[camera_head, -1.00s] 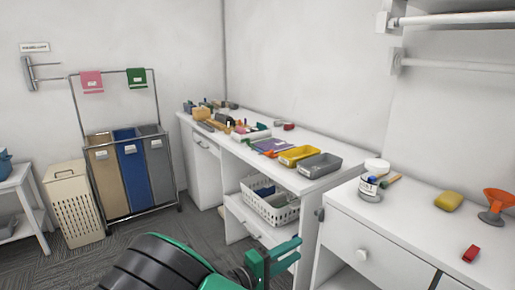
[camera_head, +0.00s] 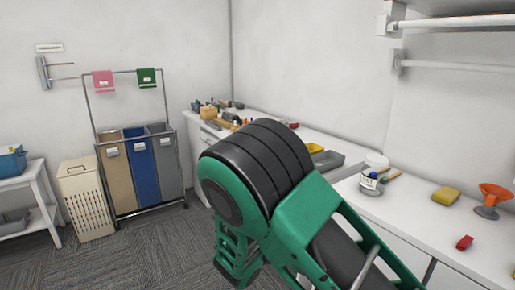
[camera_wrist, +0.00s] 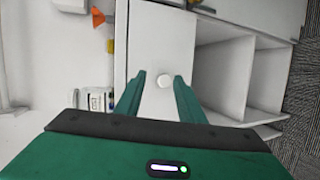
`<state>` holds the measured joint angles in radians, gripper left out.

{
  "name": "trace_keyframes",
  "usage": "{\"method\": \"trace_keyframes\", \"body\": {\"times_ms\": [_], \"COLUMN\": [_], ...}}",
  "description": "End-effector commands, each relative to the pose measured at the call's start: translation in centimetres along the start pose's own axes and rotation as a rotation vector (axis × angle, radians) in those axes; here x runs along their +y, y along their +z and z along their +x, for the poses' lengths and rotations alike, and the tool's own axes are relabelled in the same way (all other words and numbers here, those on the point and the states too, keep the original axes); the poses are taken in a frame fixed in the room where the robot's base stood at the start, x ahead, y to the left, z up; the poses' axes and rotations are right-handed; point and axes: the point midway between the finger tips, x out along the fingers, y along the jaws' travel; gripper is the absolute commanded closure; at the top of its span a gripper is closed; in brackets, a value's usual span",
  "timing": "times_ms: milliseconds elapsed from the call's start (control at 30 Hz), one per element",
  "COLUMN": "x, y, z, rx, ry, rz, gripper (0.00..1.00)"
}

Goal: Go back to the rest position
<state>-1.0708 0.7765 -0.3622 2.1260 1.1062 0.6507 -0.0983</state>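My gripper (camera_wrist: 158,92) shows in the wrist view with its two green fingers spread apart. In the head view my green and black arm rises across the middle, in front of the white counters. My fingertips cannot be made out in that view.
The right counter (camera_head: 415,222) carries a jar (camera_head: 369,183), a yellow sponge (camera_head: 446,195), an orange funnel (camera_head: 495,197) and a red block (camera_head: 464,243). A laundry sorter (camera_head: 140,170) and a beige hamper (camera_head: 86,200) stand left. The carpet (camera_head: 140,250) between is clear.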

Motion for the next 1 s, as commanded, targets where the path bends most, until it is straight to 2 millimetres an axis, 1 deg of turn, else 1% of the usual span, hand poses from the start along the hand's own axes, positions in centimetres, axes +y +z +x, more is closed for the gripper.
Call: {"method": "trace_keyframes", "body": {"times_ms": [33, 100, 167, 200, 267, 300, 367, 500, 600, 733, 867, 1000], "x": [0.9, 1.8, 2.5, 2.9, 3.5, 4.0, 4.5, 5.9, 6.8, 7.9, 9.0, 9.9], "y": [0.9, 2.3, 3.6, 4.5, 5.8, 6.8, 8.2, 11.7, 14.2, 17.4, 20.6, 23.9], "z": [1.5, 3.4, 4.7, 5.6, 6.7, 7.4, 8.3, 9.9, 10.6, 11.0, 10.9, 10.2], "rx": [-0.047, -0.109, -0.158, -0.191, -0.234, -0.264, -0.302, -0.384, -0.433, -0.481, -0.515, -0.535], "ry": [-0.053, -0.127, -0.191, -0.232, -0.294, -0.335, -0.396, -0.533, -0.626, -0.743, -0.851, -0.955], "rz": [0.020, 0.041, 0.062, 0.075, 0.098, 0.114, 0.138, 0.203, 0.253, 0.322, 0.395, 0.475], "gripper": [0.65, 0.65, 0.65, 0.65, 0.65, 0.65, 0.65, 0.65, 0.65, 0.65, 0.65, 0.65]}}
